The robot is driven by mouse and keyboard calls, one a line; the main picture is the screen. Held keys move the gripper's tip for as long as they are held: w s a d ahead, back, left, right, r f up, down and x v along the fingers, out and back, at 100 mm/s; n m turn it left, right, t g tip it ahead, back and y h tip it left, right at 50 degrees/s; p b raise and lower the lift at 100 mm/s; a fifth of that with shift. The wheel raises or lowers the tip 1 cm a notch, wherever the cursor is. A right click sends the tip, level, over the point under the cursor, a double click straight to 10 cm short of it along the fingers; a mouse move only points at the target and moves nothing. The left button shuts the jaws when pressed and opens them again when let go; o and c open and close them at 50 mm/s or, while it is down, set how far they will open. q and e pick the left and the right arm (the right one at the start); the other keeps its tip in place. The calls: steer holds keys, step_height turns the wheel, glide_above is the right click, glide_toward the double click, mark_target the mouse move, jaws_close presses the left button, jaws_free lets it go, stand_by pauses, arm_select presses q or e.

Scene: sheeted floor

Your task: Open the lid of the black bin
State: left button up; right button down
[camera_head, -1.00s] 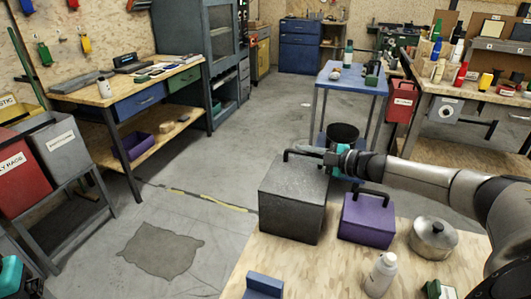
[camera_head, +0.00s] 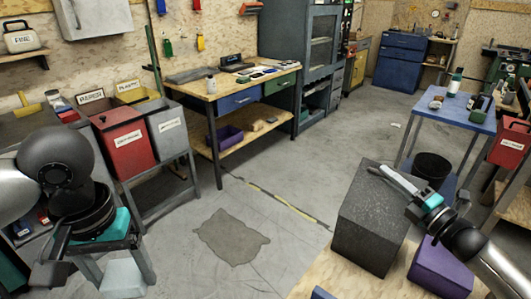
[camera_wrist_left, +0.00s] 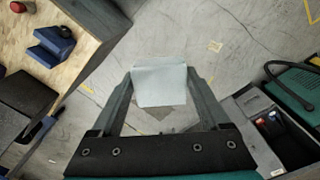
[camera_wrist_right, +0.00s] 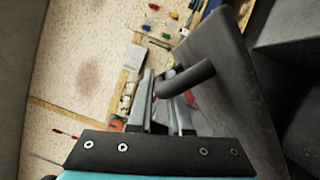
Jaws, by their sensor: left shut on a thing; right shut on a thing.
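The black bin (camera_head: 370,222) is a dark, speckled box at the right of the head view, with a flat top. My right gripper (camera_head: 384,172) reaches over the top from the right. In the right wrist view its fingers are shut on a dark bar handle (camera_wrist_right: 188,78), joined to a dark grey slab (camera_wrist_right: 222,85). I cannot tell whether the lid is raised. My left gripper (camera_head: 115,268) is at the lower left, away from the bin. It is shut on a pale grey-blue block (camera_wrist_left: 160,84), held above the floor; the block also shows in the head view (camera_head: 124,279).
A purple box (camera_head: 440,268) stands close right of the bin on a wooden top (camera_head: 320,278). A black bucket (camera_head: 432,166) is behind it. A blue table (camera_head: 452,112) stands at the right. Red (camera_head: 122,140) and grey (camera_head: 168,128) bins are at left. The middle floor is open.

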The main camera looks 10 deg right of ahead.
arm_select(q)
steer(key=shift+f+b, duration=0.55)
steer(key=shift+b, duration=0.1)
steer(key=shift+f+b, duration=0.4)
steer(key=shift+b, duration=0.05)
arm_select(e)
steer(key=s+a+n+t+y, duration=0.1)
steer(key=s+a+n+y, duration=0.1)
steer(key=s+a+n, duration=0.3)
steer(key=shift+a+r+n+y, duration=0.35)
steer(key=shift+a+n, duration=0.35)
steer(key=shift+n, duration=0.6)
steer(key=c, duration=0.8)
jaws_free()
steer(key=shift+c, duration=0.2)
steer(key=shift+s, duration=0.1)
arm_select(q)
steer(key=shift+f, duration=0.25)
arm_select(e)
steer(key=v, duration=1.2)
